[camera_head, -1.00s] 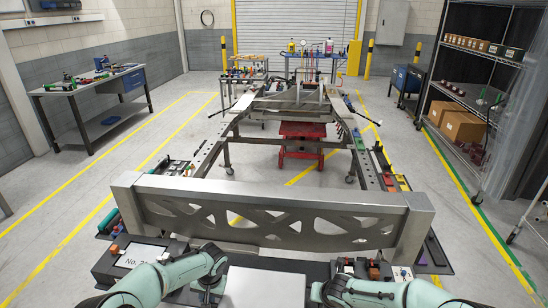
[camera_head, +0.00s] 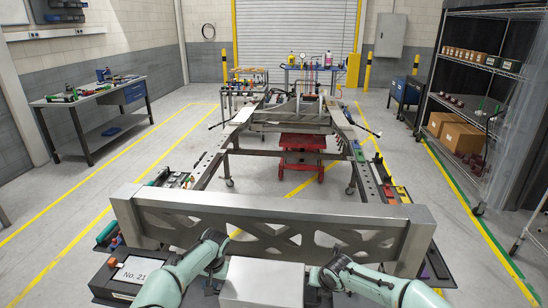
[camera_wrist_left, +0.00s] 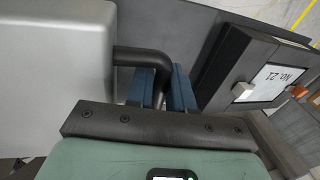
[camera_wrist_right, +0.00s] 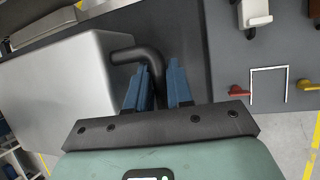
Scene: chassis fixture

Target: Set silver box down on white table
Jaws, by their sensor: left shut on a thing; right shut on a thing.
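The silver box (camera_head: 262,282) is at the bottom middle of the head view, between my two grippers. It also shows in the left wrist view (camera_wrist_left: 55,75) and the right wrist view (camera_wrist_right: 60,85). My left gripper (camera_wrist_left: 165,88) is shut on the black handle (camera_wrist_left: 147,58) at one side of the box. My right gripper (camera_wrist_right: 158,88) is shut on the black handle (camera_wrist_right: 140,57) at the other side. The box's underside is hidden, so I cannot tell whether it touches anything. A light-topped table (camera_head: 76,100) with a blue drawer stands at the left, away from the box.
A metal cross beam (camera_head: 270,205) of the chassis fixture lies just beyond the box. A dark box labelled No. 21 (camera_head: 135,272) sits left of my left arm. A shelf rack (camera_head: 470,80) stands at the right. The floor (camera_head: 120,180) between table and fixture is clear.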

